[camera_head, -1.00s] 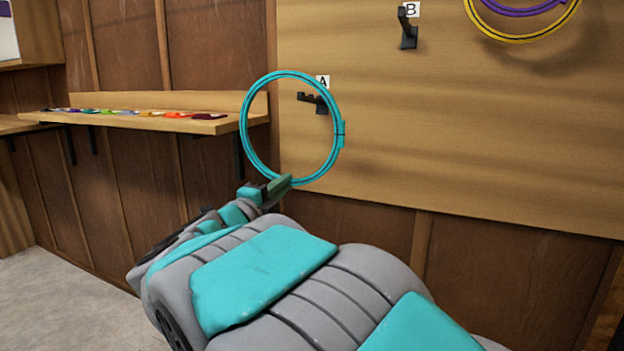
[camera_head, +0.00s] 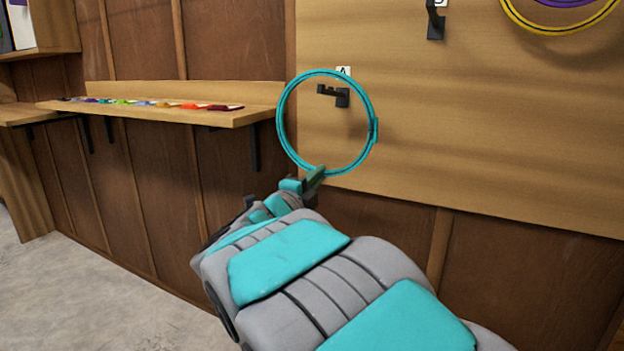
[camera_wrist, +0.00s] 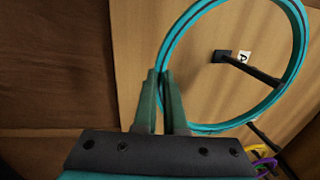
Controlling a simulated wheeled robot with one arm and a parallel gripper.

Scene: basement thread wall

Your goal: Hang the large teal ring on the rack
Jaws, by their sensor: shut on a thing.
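The large teal ring (camera_head: 281,125) is held upright by its lower rim in my gripper (camera_head: 316,176). In the wrist view the ring (camera_wrist: 293,75) rises to the right of my gripper's fingers (camera_wrist: 163,88), which are shut on its rim. The black hook at A (camera_head: 341,97) on the wooden board shows through the ring's opening in the head view. The hook also shows inside the ring in the wrist view (camera_wrist: 262,77). I cannot tell whether the hook passes through the ring or is only behind it.
A second black hook (camera_head: 435,22) sits higher right on the board (camera_head: 480,150). A yellow ring (camera_head: 560,30) and a purple ring hang at the top right. A wooden shelf (camera_head: 250,115) with several coloured items is at left.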

